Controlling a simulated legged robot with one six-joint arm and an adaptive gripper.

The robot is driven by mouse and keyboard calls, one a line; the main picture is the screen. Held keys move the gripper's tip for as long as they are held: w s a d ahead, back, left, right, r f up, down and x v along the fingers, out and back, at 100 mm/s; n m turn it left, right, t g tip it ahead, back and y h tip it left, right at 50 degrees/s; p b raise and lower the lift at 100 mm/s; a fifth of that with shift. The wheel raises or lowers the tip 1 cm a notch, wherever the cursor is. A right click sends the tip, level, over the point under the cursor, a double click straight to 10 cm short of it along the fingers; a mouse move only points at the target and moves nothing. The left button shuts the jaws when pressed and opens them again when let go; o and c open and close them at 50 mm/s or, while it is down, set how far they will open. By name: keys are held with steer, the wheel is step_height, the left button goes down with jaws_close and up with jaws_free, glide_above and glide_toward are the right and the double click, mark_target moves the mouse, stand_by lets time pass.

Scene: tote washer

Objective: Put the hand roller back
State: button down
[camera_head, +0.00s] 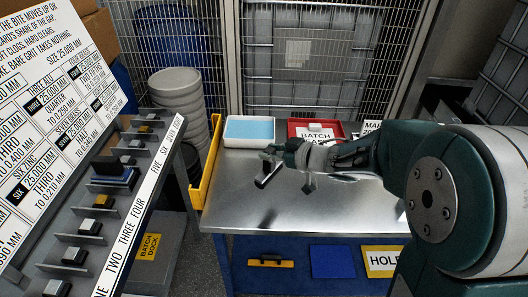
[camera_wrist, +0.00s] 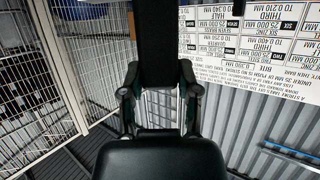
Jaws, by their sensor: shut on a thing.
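My gripper (camera_head: 288,166) is raised over the steel bench (camera_head: 300,215), coming in from the right. It is shut on a short dark bar with a pale end, which I take to be the hand roller (camera_head: 268,174). The bar tilts and appears clear of the bench top, with a dark reflection or shadow below. In the wrist view, the two fingers of my gripper (camera_wrist: 160,95) stand either side of a black bar, the held roller (camera_wrist: 158,40). Its far end runs out of the top of the picture.
A white tray with blue inside (camera_head: 249,130) and a red batch tray (camera_head: 310,131) stand at the bench's back. A yellow rail (camera_head: 207,165) edges its left. The sloped rack (camera_head: 105,215) holds several small blocks. A yellow-and-black tool (camera_head: 270,263) lies below.

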mark_target(276, 170)
steer(key=shift+w+d+r, duration=0.1)
steer(key=shift+w+d, duration=0.15)
steer(key=shift+d, duration=0.15)
steer(key=shift+a+f, duration=0.25)
steer(key=shift+f, duration=0.3)
steer(key=shift+a+f, duration=0.25)
steer(key=shift+f, duration=0.3)
steer(key=d+f, duration=0.2)
steer(key=f, duration=0.1)
steer(key=shift+f, duration=0.15)
steer(key=shift+a+f, duration=0.65)
steer(key=shift+f, duration=0.15)
steer(key=shift+d, duration=0.5)
